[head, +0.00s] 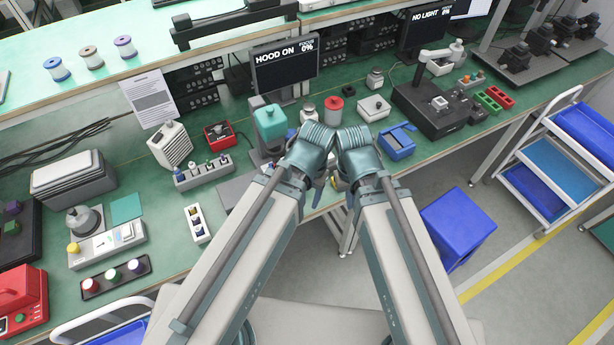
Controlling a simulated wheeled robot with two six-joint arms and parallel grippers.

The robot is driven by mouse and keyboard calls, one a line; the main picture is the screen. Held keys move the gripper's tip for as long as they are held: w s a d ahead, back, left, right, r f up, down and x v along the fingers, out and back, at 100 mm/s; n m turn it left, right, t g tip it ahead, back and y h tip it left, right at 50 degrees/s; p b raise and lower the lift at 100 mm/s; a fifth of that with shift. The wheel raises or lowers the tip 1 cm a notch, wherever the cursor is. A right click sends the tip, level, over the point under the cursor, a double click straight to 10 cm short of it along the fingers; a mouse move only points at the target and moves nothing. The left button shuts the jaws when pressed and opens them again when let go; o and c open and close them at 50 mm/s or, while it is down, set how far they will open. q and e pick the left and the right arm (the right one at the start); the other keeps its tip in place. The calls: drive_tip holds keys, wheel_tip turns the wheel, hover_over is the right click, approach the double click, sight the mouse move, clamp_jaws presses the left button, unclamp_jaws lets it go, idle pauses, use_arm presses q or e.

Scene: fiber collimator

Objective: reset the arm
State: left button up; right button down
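My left arm (245,250) and my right arm (400,255) reach up from the bottom of the head view. Their teal joints come close together at the middle, over the front edge of the green bench (160,262). The arms lean toward each other in a narrow upside-down V. The joints and forearms largely hide both grippers. I cannot make out fingertips, so I cannot tell whether either gripper is open or shut. No held object is visible at either one.
A teal-hooded device (270,122) stands just behind my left arm's joint. A blue tray (397,142) lies right of my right arm's joint. A blue bin (458,226) is on the floor, and a cart with blue trays (560,170) stands at right. The floor between is clear.

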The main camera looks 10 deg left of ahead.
wheel_tip(320, 180, down, 7)
drive_tip(key=b, duration=0.6)
drive_tip(key=shift+r, duration=0.15)
idle(0.5)
